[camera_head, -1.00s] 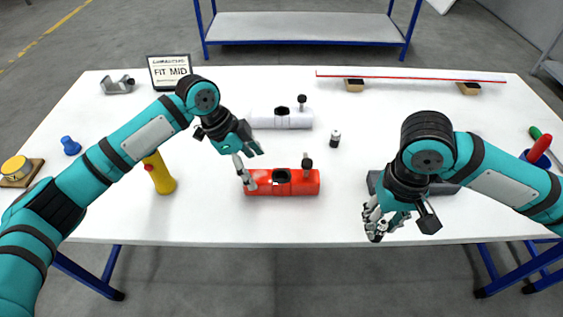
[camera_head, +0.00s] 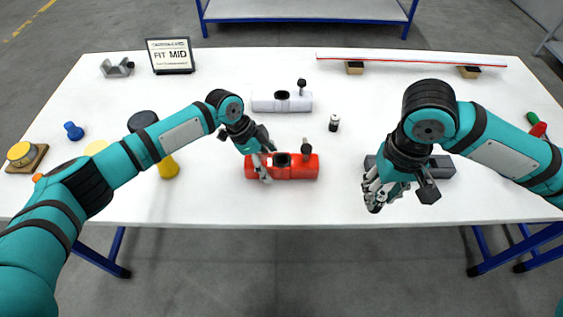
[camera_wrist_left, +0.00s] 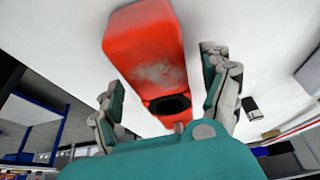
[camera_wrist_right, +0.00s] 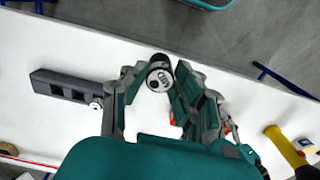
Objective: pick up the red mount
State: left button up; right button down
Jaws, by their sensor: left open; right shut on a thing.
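The red mount (camera_head: 305,170) lies on the white table, a block with a dark round opening on top and a dark knob beside it. My left gripper (camera_head: 262,166) is open at the mount's left part. In the left wrist view the mount (camera_wrist_left: 145,50) lies between the spread fingers, with the dark opening near the palm; contact cannot be told. My right gripper (camera_head: 373,198) is over the front of the table. In the right wrist view its fingers are shut on a small dark cylinder (camera_wrist_right: 160,76) with a lettered pale end.
A white mount (camera_head: 268,103) stands behind the red one. A small cylinder (camera_head: 334,123) stands to its right. A dark grey block (camera_head: 440,167) lies behind my right gripper. A yellow piece (camera_head: 169,167) stands left.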

pick_arm(q)
jog(key=shift+x, duration=0.85)
pick_arm(e)
jog(key=shift+r, duration=0.15)
pick_arm(q)
jog(key=shift+r, duration=0.1)
jog(key=c, duration=1.4)
